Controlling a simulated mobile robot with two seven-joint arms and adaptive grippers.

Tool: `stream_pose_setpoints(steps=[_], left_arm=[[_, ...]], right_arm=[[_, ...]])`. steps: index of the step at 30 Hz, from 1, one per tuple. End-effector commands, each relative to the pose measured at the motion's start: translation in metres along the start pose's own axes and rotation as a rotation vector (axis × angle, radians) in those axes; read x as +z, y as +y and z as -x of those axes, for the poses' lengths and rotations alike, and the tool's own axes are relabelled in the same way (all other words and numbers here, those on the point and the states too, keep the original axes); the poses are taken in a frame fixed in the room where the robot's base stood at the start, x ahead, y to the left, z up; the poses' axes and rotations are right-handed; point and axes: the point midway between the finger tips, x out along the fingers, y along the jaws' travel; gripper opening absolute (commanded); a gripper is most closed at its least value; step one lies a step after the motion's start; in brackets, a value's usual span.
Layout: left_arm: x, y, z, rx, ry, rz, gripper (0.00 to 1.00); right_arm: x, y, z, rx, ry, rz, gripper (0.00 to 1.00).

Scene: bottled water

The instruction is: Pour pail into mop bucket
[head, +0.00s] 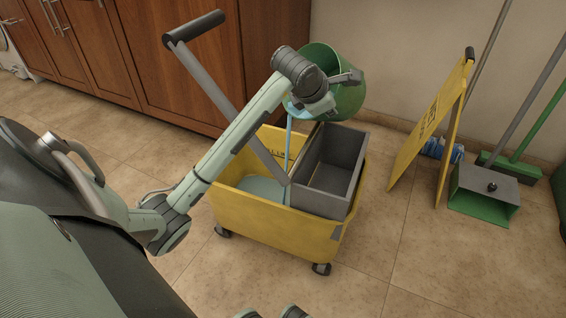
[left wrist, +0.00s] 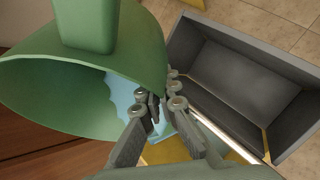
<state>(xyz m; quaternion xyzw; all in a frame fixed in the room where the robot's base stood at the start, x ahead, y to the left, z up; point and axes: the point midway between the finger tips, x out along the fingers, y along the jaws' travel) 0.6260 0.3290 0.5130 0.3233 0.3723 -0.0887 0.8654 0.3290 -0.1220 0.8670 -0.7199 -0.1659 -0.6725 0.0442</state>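The green pail (head: 347,98) is tipped over above the yellow mop bucket (head: 270,222). A thin blue stream of water runs down from its mouth into the bucket. Blue water (head: 262,188) lies in the open part of the bucket, left of the grey wringer (head: 335,160). My left gripper (head: 335,92) is at the pail's rim; in the left wrist view, its fingers (left wrist: 158,105) are close together at the rim of the pail (left wrist: 60,95) and appear closed on it. Blue water shows inside the pail there.
The mop bucket's grey handle (head: 215,85) slants up to the left, close to my left arm. A yellow floor sign (head: 430,125), a dustpan (head: 483,190) and a broom (head: 510,165) stand at the right. Wooden cabinets (head: 175,75) line the back. Tiled floor is clear at the front right.

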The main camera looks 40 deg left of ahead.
Motion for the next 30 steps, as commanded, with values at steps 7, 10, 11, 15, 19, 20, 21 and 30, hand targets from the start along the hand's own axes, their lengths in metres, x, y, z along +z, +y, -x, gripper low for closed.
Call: stream_pose_setpoints(steps=[7, 10, 11, 15, 19, 20, 21, 30], left_arm=[[0.0014, 0.0023, 0.0000, 0.008, -0.010, 0.001, 0.00], [0.0012, 0.0025, -0.0013, 0.010, -0.015, 0.002, 0.00], [0.0013, 0.0026, -0.0017, 0.011, -0.018, 0.003, 0.00], [0.0013, 0.0029, -0.0031, 0.014, -0.024, 0.005, 0.00], [0.0013, 0.0032, -0.0041, 0.015, -0.028, 0.005, 0.00], [0.0013, 0.0033, -0.0043, 0.016, -0.029, 0.006, 0.00], [0.0014, 0.0033, -0.0044, 0.016, -0.030, 0.006, 0.00], [0.0014, 0.0035, -0.0061, 0.018, -0.037, 0.007, 0.00]], right_arm=[[-0.0003, 0.0008, 0.0004, 0.007, 0.000, 0.000, 0.74], [-0.0003, 0.0012, 0.0003, 0.011, 0.001, 0.000, 0.74], [-0.0004, 0.0013, 0.0002, 0.011, 0.001, 0.000, 0.74], [-0.0003, 0.0016, 0.0002, 0.014, 0.002, 0.000, 0.74], [0.0001, 0.0016, 0.0004, 0.015, 0.001, 0.000, 0.74], [0.0002, 0.0016, 0.0005, 0.015, 0.001, 0.000, 0.74], [0.0004, 0.0016, 0.0006, 0.015, 0.000, 0.000, 0.74], [0.0011, 0.0013, 0.0013, 0.013, -0.002, -0.001, 0.74]])
